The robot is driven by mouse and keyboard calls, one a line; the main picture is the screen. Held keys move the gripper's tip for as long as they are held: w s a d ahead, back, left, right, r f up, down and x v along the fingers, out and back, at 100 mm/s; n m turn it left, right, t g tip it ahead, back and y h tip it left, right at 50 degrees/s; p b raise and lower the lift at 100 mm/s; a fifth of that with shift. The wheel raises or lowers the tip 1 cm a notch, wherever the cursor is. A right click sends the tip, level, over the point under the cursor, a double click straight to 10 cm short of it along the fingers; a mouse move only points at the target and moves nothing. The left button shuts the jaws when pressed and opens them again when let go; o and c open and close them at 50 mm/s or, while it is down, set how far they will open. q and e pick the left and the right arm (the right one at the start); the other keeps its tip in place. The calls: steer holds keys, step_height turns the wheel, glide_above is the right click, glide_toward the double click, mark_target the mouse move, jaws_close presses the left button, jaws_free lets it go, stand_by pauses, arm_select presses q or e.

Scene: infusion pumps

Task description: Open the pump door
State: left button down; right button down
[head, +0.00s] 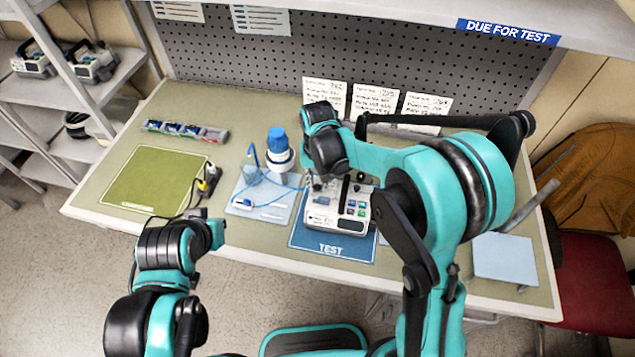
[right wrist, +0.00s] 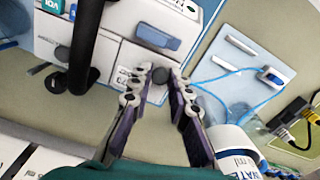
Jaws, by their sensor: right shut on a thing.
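The pump (head: 337,208) is a white box with a dark screen and coloured buttons, standing on the blue TEST mat (head: 325,246). My right gripper (head: 317,183) reaches down at its back left, partly hidden by my arm. In the right wrist view the fingertips (right wrist: 158,84) are closed on a small dark round knob (right wrist: 158,75) on the white pump side. A blue-grey piece (right wrist: 158,38) lies beside it on the pump face. I see no clear gap showing the door open. My left gripper (head: 203,222) is over the table's front left edge, away from the pump; its fingers are unclear.
A blue-capped bottle (head: 280,152), a beaker (head: 251,172) and blue tubing on a light pad (head: 240,203) stand close left of the pump. A black and yellow plug (head: 209,180) lies by the green mat (head: 152,180). Cards (head: 374,103) stand behind. The table's front left is clear.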

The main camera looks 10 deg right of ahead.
steer(key=g, duration=0.1)
steer(key=w+r+g, duration=0.1)
steer(key=w+g+y, duration=0.1)
steer(key=g, duration=0.1)
steer(key=shift+d+r, duration=0.15)
steer(key=shift+d, duration=0.15)
steer(key=shift+w+r+g+y+b, duration=0.1)
steer(key=shift+r+g+y+b, duration=0.25)
steer(key=shift+g, duration=0.35)
steer(key=c, duration=1.4)
jaws_free()
steer(key=v, duration=1.2)
steer(key=shift+f, duration=0.1)
steer(key=shift+d, duration=0.1)
